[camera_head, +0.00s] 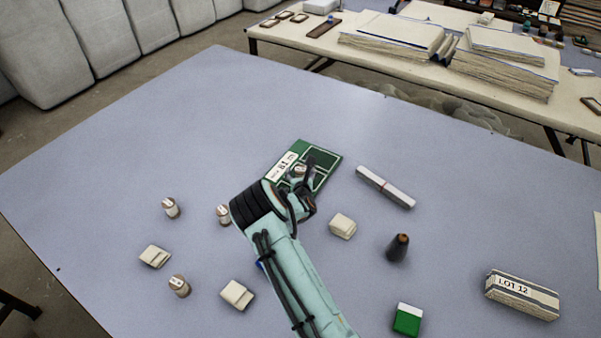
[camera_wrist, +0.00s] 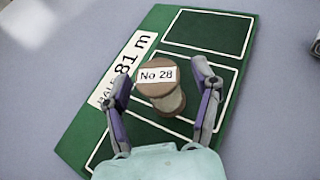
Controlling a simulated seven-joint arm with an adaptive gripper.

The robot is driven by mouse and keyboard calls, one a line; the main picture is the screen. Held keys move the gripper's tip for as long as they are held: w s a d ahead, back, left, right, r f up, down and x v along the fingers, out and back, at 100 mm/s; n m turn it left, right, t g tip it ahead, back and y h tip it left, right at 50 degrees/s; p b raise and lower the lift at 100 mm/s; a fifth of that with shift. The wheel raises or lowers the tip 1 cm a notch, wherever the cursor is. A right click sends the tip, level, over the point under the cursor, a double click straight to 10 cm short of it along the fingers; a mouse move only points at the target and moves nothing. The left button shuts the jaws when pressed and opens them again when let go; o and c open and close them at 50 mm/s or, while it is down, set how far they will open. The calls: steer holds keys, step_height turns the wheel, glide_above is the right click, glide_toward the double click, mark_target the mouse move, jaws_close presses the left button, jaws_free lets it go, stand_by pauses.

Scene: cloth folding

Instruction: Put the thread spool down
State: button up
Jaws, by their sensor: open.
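A thread spool labelled "No 28" (camera_wrist: 157,88) stands on the green board (camera_wrist: 210,32) in the wrist view, on one of its white-outlined boxes. The board also shows in the head view (camera_head: 328,158), with a white label reading "81 m" along its left side. My gripper (camera_wrist: 160,92) is over the board with its two fingers apart, one on each side of the spool. I see gaps between the fingers and the spool's top. In the head view my gripper covers much of the spool.
Other spools (camera_head: 171,208) and cream folded pieces (camera_head: 155,256) lie left and in front. A rolled cloth (camera_head: 385,187), a dark cone (camera_head: 398,247), a green-and-white block (camera_head: 408,319) and a "LOT 12" bundle (camera_head: 521,294) are on the right. The table's far left is clear.

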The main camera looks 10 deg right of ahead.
steer(key=shift+s+r, duration=0.1)
steer(key=shift+r, duration=0.05)
steer(key=v, duration=1.1)
steer(key=shift+s+a+r, duration=0.15)
steer(key=shift+s+r, duration=0.05)
steer(key=shift+s, duration=0.1)
steer(key=s+a+r+m+g+y, duration=0.1)
steer(key=s+r+m+g, duration=0.3)
steer(key=s+m, duration=0.7)
steer(key=s+a+r+m+g+y, duration=0.1)
steer(key=s+r+m+g, duration=0.4)
steer(key=s+m, duration=0.5)
steer(key=s+a+r+m+g+y, duration=0.1)
steer(key=s+r+m+g, duration=0.3)
steer(key=s+r+m, duration=0.4)
steer(key=s+a+m, duration=0.1)
steer(key=s+m, duration=0.2)
steer(key=s, duration=0.3)
steer(key=shift+a+m+g, duration=0.25)
steer(key=shift+m+g, duration=0.05)
steer(key=shift+s, duration=0.15)
steer(key=shift+o, duration=0.6)
